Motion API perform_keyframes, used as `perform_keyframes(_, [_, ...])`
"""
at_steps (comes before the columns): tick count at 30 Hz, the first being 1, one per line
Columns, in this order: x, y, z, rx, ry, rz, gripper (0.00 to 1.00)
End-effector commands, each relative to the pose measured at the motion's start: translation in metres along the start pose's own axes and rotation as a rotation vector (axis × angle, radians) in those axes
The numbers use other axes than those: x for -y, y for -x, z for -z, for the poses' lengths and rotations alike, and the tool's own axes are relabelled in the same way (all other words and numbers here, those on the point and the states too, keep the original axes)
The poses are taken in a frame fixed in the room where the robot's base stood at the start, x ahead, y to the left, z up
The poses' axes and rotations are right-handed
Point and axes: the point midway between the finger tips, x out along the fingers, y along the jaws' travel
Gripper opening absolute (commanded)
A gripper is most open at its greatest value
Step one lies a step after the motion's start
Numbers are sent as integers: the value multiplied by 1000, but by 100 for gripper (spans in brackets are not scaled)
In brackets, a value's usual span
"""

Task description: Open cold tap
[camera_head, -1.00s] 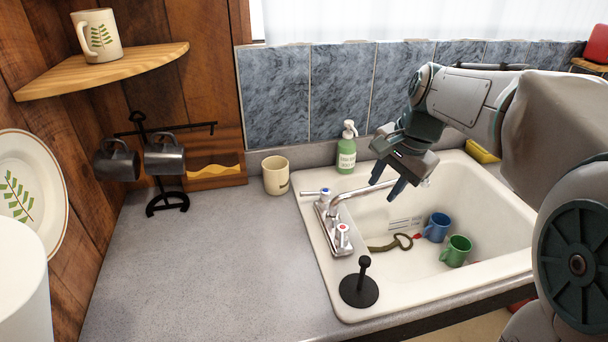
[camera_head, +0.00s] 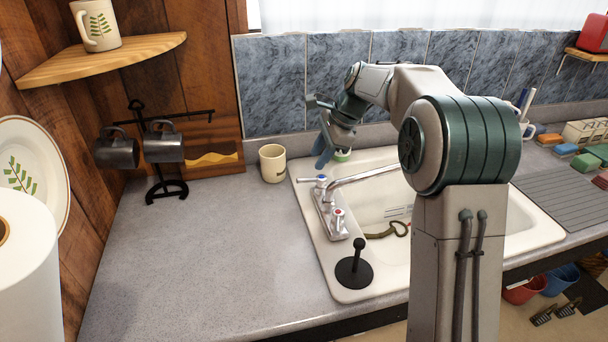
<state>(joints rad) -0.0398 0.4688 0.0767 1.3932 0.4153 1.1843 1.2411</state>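The faucet has two lever handles on a chrome base along the sink's left rim. The cold tap (camera_head: 321,182), marked blue, is the farther one, and its lever points left. The hot tap (camera_head: 338,219), marked red, is nearer. The spout (camera_head: 365,175) reaches right over the basin. My gripper (camera_head: 321,164) points down just behind and above the cold tap, seemingly apart from it. Its fingers overlap in this view, so their opening is unclear.
A cream mug (camera_head: 272,163) stands left of my gripper, close by. A black stand (camera_head: 354,271) sits on the sink's (camera_head: 349,292) front left corner. A brass-coloured curved item (camera_head: 388,231) lies in the basin. The left counter (camera_head: 205,255) is clear.

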Motion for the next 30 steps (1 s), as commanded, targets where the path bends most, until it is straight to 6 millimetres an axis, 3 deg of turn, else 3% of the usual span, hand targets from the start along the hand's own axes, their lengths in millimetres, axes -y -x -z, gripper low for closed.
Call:
perform_keyframes(3, [-1, -26, 0, 1, -1, -4, 34])
perform_keyframes(10, [0, -64, 2, 0, -3, -1, 34])
perform_keyframes(16, [0, -78, 3, -1, -3, 2, 34])
perform_keyframes(24, [0, -79, 3, -1, -3, 2, 34])
perform_keyframes(25, [0, -79, 3, -1, -3, 2, 31])
perform_keyframes(28, [0, -79, 3, -1, -3, 2, 3])
perform_keyframes(30, [0, -79, 3, -1, -3, 1, 0])
